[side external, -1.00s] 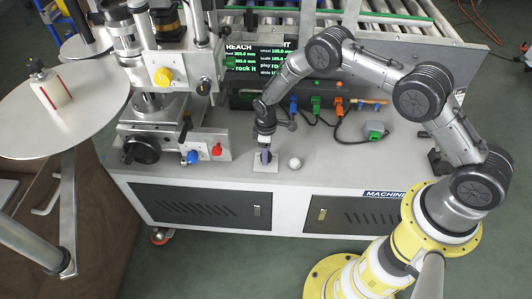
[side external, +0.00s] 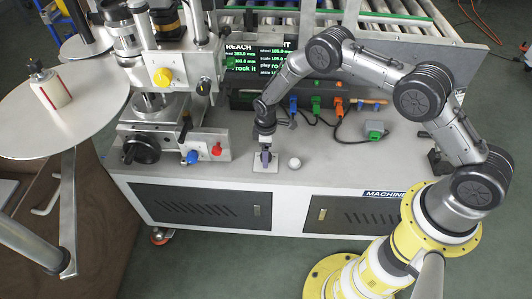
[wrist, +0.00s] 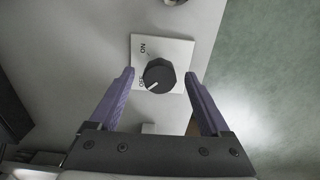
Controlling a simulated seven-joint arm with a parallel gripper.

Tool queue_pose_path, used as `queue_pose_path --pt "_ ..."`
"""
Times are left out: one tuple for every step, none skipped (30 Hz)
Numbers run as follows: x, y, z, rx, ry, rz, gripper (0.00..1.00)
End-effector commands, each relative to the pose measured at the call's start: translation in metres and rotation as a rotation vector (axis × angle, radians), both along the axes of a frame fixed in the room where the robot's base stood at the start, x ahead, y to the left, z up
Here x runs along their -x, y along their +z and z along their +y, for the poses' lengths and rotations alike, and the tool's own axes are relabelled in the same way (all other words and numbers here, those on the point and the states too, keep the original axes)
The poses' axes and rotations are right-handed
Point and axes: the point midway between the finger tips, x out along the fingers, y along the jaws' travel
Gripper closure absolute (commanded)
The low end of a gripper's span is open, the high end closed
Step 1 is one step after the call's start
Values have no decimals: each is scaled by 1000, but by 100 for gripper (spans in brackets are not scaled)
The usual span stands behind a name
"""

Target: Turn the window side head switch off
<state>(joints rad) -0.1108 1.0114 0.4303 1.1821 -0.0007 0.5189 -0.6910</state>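The head switch (wrist: 158,74) is a black round knob on a pale square plate (wrist: 180,48) marked ON and OFF. Its white pointer line faces lower left, close to the OFF mark. In the side view the plate (side external: 258,168) lies on the bench near its front edge, and my gripper (side external: 265,160) is right over it, hiding the knob. In the wrist view my gripper (wrist: 159,76) is open. Its two purple fingers stand either side of the knob, with a visible gap on each side.
A round pale knob (side external: 294,163) stands just right of the plate. A slide unit with a blue knob (side external: 192,157) and a red knob (side external: 217,149) is to the left. A grey box with a green top (side external: 375,130) and cables lie behind right.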

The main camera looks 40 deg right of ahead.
Motion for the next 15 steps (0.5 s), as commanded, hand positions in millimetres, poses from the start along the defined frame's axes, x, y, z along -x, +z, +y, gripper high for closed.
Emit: queue_pose_path --pt "0 0 0 0 -1 0 19" --pt "0 0 0 0 -1 0 19" --pt "0 0 0 -1 -1 -1 19" --pt "0 0 0 -1 -1 -1 19" --pt "0 0 0 -1 -1 -1 19" --pt "0 1 0 0 -1 -1 19" --pt "0 2 0 0 -2 -1 19" --pt "-1 3 0 -1 -2 -2 19" --pt "-1 7 0 -1 -2 -2 19" --pt "-1 10 0 -1 -2 -4 19" --pt "-2 14 0 -1 -2 -5 19" --pt "-2 20 0 -1 -2 -5 19" --pt "-1 26 0 -1 -2 -5 19" --pt "-1 32 0 -1 -2 -4 19" --pt "-2 40 0 -1 -2 -6 19"
